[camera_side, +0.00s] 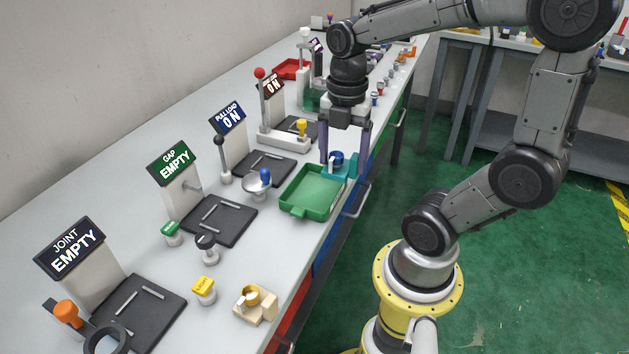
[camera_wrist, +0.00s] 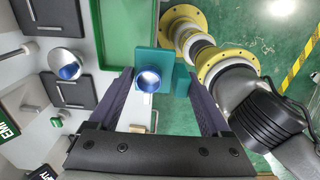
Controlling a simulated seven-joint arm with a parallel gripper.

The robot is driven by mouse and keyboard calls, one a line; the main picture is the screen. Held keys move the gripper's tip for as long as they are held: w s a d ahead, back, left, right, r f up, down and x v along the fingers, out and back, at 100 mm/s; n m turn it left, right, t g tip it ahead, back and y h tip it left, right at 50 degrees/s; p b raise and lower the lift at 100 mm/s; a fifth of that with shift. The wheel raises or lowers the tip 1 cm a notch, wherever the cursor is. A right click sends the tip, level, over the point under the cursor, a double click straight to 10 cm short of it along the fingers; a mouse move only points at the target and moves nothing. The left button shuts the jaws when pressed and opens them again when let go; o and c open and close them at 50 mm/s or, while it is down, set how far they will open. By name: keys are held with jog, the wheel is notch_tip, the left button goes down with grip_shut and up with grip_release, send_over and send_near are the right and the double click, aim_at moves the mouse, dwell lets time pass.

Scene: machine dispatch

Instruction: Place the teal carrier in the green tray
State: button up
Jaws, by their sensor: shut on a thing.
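The teal carrier (camera_side: 353,168) is a small block with a blue round part on it. It sits between the fingers of my gripper (camera_side: 344,158) at the far right corner of the green tray (camera_side: 296,211). In the wrist view the teal carrier (camera_wrist: 146,56) lies between the fingertips of my gripper (camera_wrist: 160,78), which is shut on it. The green tray (camera_wrist: 99,42) lies just beyond and to the left there, and its visible floor is empty. I cannot tell whether the carrier touches the tray rim or the bench.
A metal dish with a blue part (camera_side: 257,183) stands left of the tray. Black stations with signs (camera_side: 220,218) line the bench. A yellow block (camera_side: 204,290) and a beige carrier (camera_side: 255,304) stand nearer. The bench edge runs close on the tray's right.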

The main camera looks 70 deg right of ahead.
jog(key=w+f, duration=0.2)
jog(key=w+d+f, duration=0.1)
jog(key=w+f, duration=0.1)
jog(key=w+d+f, duration=0.1)
jog(key=w+f, duration=0.1)
jog(key=shift+w+d+f, duration=0.25)
jog(key=shift+w+f, duration=0.05)
jog(key=shift+w, duration=0.05)
jog(key=shift+w+d+f, duration=0.1)
jog(key=shift+w+f, duration=0.05)
jog(key=shift+f, duration=1.55)
jog(key=shift+f, duration=0.15)
jog(key=o, duration=1.4)
